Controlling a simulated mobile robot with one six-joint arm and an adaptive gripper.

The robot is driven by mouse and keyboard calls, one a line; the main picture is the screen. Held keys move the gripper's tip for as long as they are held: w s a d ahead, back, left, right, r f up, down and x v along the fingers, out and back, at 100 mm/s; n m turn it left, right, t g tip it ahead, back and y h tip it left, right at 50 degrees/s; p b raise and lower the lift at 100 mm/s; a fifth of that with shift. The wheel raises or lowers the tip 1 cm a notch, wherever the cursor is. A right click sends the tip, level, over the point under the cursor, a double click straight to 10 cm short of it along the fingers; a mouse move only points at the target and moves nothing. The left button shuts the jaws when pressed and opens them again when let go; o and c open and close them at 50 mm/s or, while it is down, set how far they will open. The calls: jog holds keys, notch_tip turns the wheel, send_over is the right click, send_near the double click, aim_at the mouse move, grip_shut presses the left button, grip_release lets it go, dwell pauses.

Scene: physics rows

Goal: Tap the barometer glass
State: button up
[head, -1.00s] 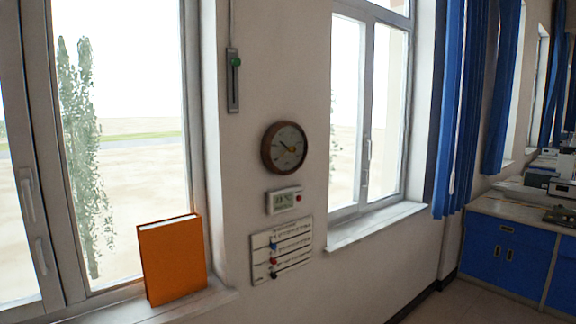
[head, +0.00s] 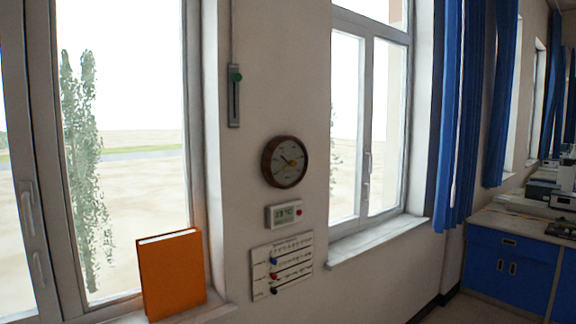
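My gripper and arm are not in view.
Below the barometer are a small digital display (head: 284,214) and a panel with coloured knobs (head: 281,267). A slider with a green knob (head: 235,95) is above left. An orange book (head: 172,274) stands on the left sill. Blue cabinets (head: 504,262) and curtains (head: 457,120) are at right.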

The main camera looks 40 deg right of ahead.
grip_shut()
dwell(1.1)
